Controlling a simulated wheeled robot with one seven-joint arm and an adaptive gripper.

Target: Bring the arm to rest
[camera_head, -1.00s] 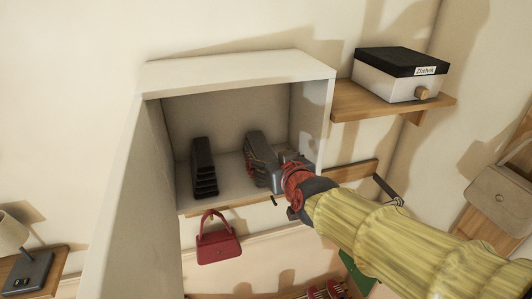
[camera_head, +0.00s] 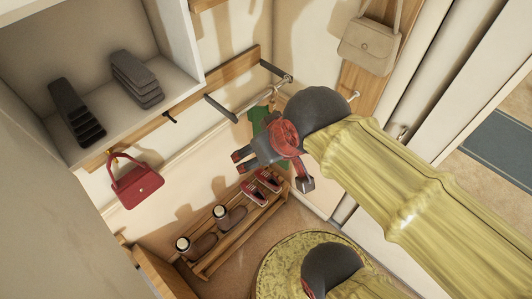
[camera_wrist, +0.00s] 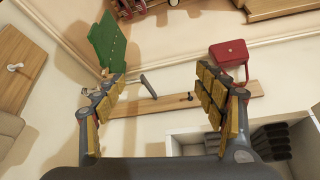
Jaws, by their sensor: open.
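My gripper (camera_head: 270,170) is in the middle of the head view, at the end of my yellow-sleeved arm, in front of the wall and above the shoe rack. It is outside the white cubby. In the wrist view my gripper (camera_wrist: 165,88) has its two padded fingers spread wide with nothing between them. My arm reaches in from the lower right and is bent.
The white cubby (camera_head: 186,80) holds two dark stacked objects (camera_head: 136,78) (camera_head: 75,112). A red handbag (camera_head: 137,186) hangs from the wooden hook rail (camera_head: 190,112). Shoes stand on a wooden rack (camera_head: 225,243) below. A beige bag (camera_head: 368,45) hangs at upper right.

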